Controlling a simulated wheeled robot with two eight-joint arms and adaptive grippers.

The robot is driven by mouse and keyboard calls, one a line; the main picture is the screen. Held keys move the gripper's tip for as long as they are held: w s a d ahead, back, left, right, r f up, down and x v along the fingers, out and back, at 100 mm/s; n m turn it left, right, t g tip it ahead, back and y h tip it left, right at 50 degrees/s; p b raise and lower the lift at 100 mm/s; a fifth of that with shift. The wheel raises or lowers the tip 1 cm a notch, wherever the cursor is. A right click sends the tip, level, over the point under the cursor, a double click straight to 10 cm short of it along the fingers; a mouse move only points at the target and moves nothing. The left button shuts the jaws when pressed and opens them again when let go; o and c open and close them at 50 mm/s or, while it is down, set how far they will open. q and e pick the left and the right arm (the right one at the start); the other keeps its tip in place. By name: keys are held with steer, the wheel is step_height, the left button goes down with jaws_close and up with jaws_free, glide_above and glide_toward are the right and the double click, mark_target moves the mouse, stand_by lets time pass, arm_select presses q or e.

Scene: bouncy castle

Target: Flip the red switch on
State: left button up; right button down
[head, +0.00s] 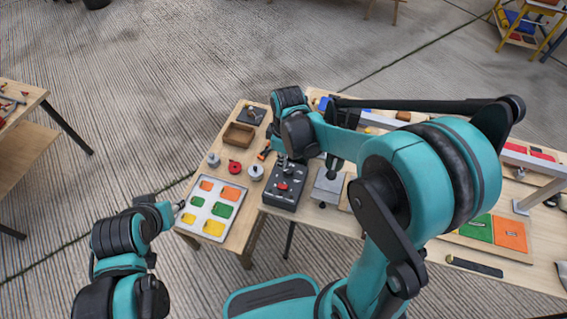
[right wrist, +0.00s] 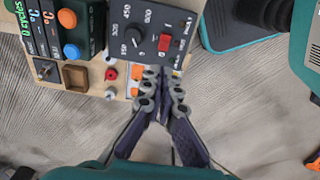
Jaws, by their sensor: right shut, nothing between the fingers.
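The red switch (right wrist: 165,42) sits on a dark grey control box with a dial and white numbers (right wrist: 138,50) in the right wrist view. In the head view the box (head: 290,200) lies on the wooden table, with the small red switch (head: 283,186) on its top. My right gripper (right wrist: 165,78) is shut and empty, its fingertips close to the box's edge near the switch. Whether they touch the box is not clear. In the head view this gripper (head: 284,160) is above the far end of the box. My left gripper (head: 180,206) is small and unclear beside the table's left edge.
A white tray with coloured pieces (head: 196,226) lies left of the box. Round weights (head: 256,172), a red ring (head: 235,167) and a wooden box (head: 238,135) stand near it. A grey metal plate (head: 327,187) is right of the box. Floor is open beyond the table.

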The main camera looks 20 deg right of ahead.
steer(key=b, duration=0.3)
glide_above(288, 186)
steer(key=w+a, duration=0.1)
steer(key=a, duration=0.1)
steer(key=f, duration=0.7)
steer(key=shift+w+f, duration=0.2)
steer(key=shift+f, duration=0.2)
steer(key=shift+s+d+f+b, duration=0.2)
steer(key=shift+d+f, duration=0.1)
steer(key=shift+f, duration=0.2)
steer(key=shift+s+d+f+b, duration=0.15)
steer(key=shift+d+f, duration=0.15)
steer(key=shift+f, duration=0.15)
steer(key=shift+s+d+f, duration=0.2)
steer(key=shift+d+f, duration=0.05)
steer(key=shift+f, duration=0.1)
steer(key=shift+f, duration=0.1)
steer(key=y+b, duration=0.1)
steer(key=d+f+t+y+b, duration=0.1)
steer(key=shift+s+d+f+t+b, duration=0.2)
steer(key=shift+s+t+b, duration=0.1)
steer(key=shift+s, duration=0.1)
steer(key=shift+y, duration=0.3)
steer(key=shift+a+r, duration=0.1)
steer(key=shift+r, duration=0.1)
steer(key=shift+a, duration=0.1)
